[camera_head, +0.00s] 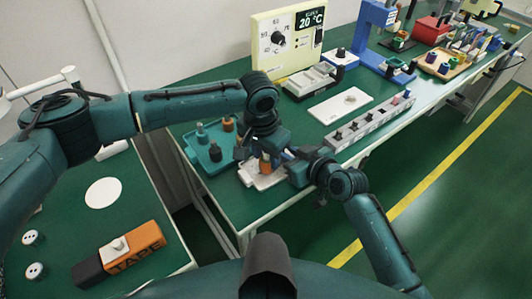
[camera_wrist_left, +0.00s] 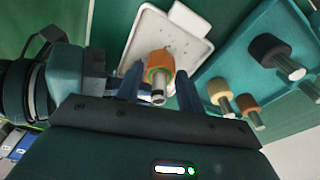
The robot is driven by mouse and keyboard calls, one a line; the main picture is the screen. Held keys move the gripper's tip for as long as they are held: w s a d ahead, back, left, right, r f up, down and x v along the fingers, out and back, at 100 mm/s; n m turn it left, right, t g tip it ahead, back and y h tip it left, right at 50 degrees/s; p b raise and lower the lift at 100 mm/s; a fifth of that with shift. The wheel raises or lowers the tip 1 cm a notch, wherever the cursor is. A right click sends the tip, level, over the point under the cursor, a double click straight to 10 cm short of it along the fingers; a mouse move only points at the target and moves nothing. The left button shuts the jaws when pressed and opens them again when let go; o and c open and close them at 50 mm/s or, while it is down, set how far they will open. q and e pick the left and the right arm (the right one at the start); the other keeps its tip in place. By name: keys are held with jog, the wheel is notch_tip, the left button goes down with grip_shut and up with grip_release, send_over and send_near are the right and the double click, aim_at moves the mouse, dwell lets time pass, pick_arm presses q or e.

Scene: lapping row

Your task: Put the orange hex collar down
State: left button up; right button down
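The orange hex collar (camera_wrist_left: 160,64) shows in the left wrist view with a green ring and a metal pin at its near end. The blue fingers of my left gripper (camera_wrist_left: 160,85) lie on both sides of it and appear closed against it. In the head view the left gripper (camera_head: 262,150) reaches down over the orange collar (camera_head: 266,162) at the white tray (camera_head: 264,180). The collar overlaps this tray (camera_wrist_left: 143,32) in the wrist view; whether it touches is hidden. My right gripper (camera_head: 292,167) is at the tray's right side; its fingertips are hidden.
A teal tray (camera_head: 203,167) beside the white one holds several pinned pieces, including a black one (camera_wrist_left: 270,48). A grey rail (camera_head: 370,124) and white plate (camera_head: 340,104) lie further right. A TAPE box (camera_head: 135,248) is on the left table.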

aim_at(262, 163)
pick_arm(q)
jog(key=shift+o, duration=1.4)
notch_tip(262, 163, up, 12)
jog(key=s, duration=0.1)
jog(key=shift+a, duration=0.45)
jog(key=shift+s+r, duration=0.1)
pick_arm(e)
jog(key=c, duration=1.3)
grip_release()
jog(key=shift+o, duration=0.2)
